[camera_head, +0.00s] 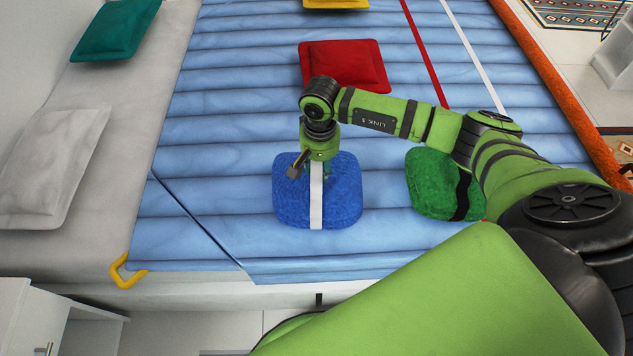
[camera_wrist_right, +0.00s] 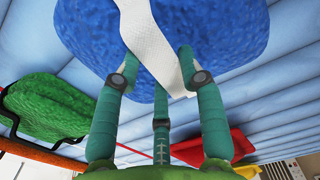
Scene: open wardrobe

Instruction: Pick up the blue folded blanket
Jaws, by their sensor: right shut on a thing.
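The blue folded blanket (camera_head: 343,195), with a white band (camera_head: 316,200) around it, is at the near middle of the light-blue quilted bed. I cannot tell whether it touches the bed or is slightly raised. My right gripper (camera_head: 318,170) comes down on its far edge from above, shut on it. In the right wrist view the green-teal fingers (camera_wrist_right: 157,78) press against the blanket (camera_wrist_right: 220,35), two of them on either side of the white band (camera_wrist_right: 150,45). The fingertips are partly hidden by the blanket. My left gripper is not in view.
A green folded blanket (camera_head: 431,185) with a black band lies to the right, under my right arm. A red cushion (camera_head: 342,65) lies behind. A grey cushion (camera_head: 52,165) and a teal cushion (camera_head: 115,28) are at left. Bare bed lies left of the blue blanket.

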